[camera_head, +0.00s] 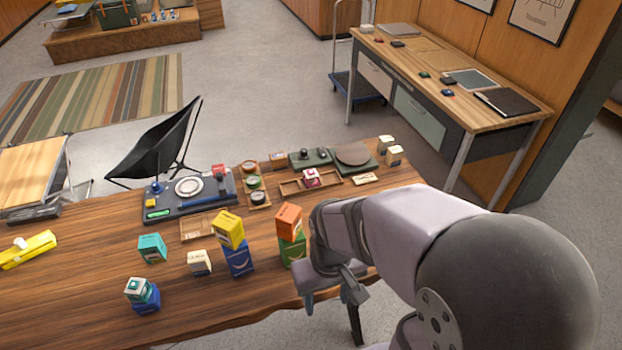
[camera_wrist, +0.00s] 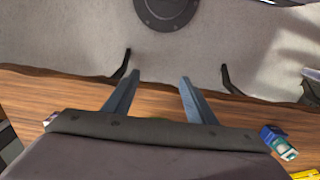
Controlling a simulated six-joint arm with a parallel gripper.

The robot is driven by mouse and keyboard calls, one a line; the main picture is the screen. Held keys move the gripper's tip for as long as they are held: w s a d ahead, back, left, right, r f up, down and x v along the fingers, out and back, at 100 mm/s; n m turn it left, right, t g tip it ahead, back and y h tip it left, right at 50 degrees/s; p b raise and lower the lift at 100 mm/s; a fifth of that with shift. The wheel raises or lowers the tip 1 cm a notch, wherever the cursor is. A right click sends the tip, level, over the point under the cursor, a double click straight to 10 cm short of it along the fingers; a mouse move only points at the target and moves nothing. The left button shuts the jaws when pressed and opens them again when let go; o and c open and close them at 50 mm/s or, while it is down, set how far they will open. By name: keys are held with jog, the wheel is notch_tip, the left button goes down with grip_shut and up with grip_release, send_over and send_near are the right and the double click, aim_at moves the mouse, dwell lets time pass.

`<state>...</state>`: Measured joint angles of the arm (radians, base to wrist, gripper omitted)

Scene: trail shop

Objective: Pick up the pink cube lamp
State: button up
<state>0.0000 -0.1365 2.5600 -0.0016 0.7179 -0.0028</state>
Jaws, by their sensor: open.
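A small pink-and-white cube (camera_head: 311,177), which looks like the pink cube lamp, sits in a shallow wooden tray (camera_head: 291,187) toward the back of the wooden table. I cannot make out its details at this size. It is not visible in the wrist view. My gripper (camera_head: 331,297) is at the table's front edge, nearer than the cube and well apart from it. In the wrist view my gripper (camera_wrist: 160,78) shows two spread fingers with nothing between them, over the table edge and floor.
An orange box on a green box (camera_head: 292,249) stands just left of my gripper. A yellow box on a blue box (camera_head: 238,261) stands farther left. A dark green board with a round brown disc (camera_head: 353,154) lies behind the tray.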

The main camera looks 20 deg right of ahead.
jog(key=shift+o, duration=0.5)
jog(key=n+t+h, duration=0.1)
jog(key=n+t, duration=0.1)
jog(key=t, duration=0.9)
send_near(312, 174)
jog(key=w+f+t+b, duration=0.1)
jog(key=w+f+m+t+b, duration=0.1)
jog(key=shift+d+f+m+y, duration=0.3)
jog(key=shift+f+y, duration=0.05)
jog(key=shift+y, duration=0.05)
jog(key=shift+w+f+t+b, duration=0.3)
jog(key=shift+f+t+b, duration=0.05)
jog(key=shift+t, duration=0.15)
jog(key=shift+p+x, duration=0.35)
jog(key=shift+x, duration=0.75)
jog(key=shift+w, duration=0.1)
jog(key=shift+f+p+x, duration=0.1)
jog(key=shift+p+x, duration=0.4)
jog(key=shift+x, duration=0.7)
jog(key=shift+f+p+x, duration=0.15)
jog(key=shift+p+x, duration=0.3)
jog(key=shift+x, duration=0.8)
